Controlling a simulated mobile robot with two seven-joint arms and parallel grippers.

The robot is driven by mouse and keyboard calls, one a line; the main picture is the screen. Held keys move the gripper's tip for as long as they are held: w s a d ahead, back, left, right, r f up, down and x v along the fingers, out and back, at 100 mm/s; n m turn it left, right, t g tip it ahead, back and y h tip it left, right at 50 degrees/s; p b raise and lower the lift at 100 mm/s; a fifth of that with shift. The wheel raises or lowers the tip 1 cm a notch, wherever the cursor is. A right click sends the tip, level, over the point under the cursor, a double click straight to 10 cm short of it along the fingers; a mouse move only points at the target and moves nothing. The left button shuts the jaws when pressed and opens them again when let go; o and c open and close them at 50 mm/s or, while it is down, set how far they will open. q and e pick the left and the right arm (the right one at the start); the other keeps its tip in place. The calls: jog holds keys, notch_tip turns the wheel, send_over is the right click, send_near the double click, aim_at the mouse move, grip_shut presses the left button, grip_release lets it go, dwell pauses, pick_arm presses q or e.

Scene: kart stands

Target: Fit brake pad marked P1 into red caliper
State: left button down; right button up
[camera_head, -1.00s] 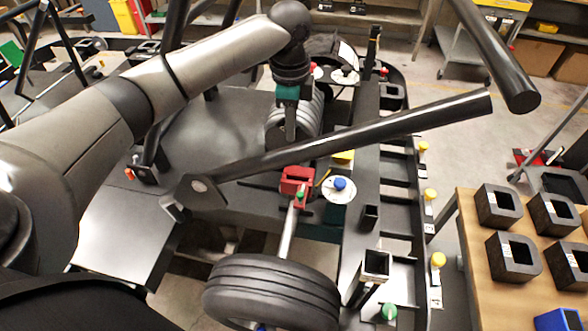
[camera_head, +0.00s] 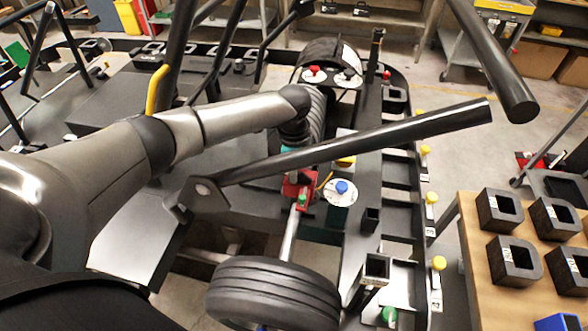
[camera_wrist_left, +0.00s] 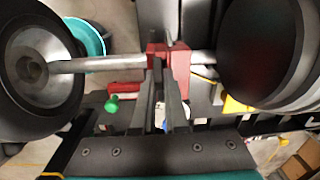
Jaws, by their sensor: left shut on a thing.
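The red caliper (camera_head: 299,188) sits on a metal axle, partly hidden by my gripper and the slanted black bar. It also shows in the left wrist view (camera_wrist_left: 181,68), with the axle passing through it. My left gripper (camera_wrist_left: 164,88) is at the caliper, its narrow dark fingertips overlapping the caliper's lower edge in that view. The fingers are shut on a thin dark piece, the brake pad, mostly hidden between them. Its P1 mark cannot be read, and I cannot tell whether it is inside the caliper. My right gripper is not in view.
A tyre (camera_head: 272,292) stands in front of the caliper. A round white plate with a blue knob (camera_head: 342,187) is to its right. A wooden table (camera_head: 481,249) with black blocks stands at the right.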

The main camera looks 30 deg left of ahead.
pick_arm(q)
jog(key=c, duration=0.9)
grip_release()
jog(key=shift+c, duration=0.2)
jog(key=shift+f+b, duration=0.2)
jog(key=shift+b, duration=0.25)
notch_tip(320, 180, up, 15)
jog(key=shift+s+r, duration=0.2)
jog(key=shift+s, duration=0.05)
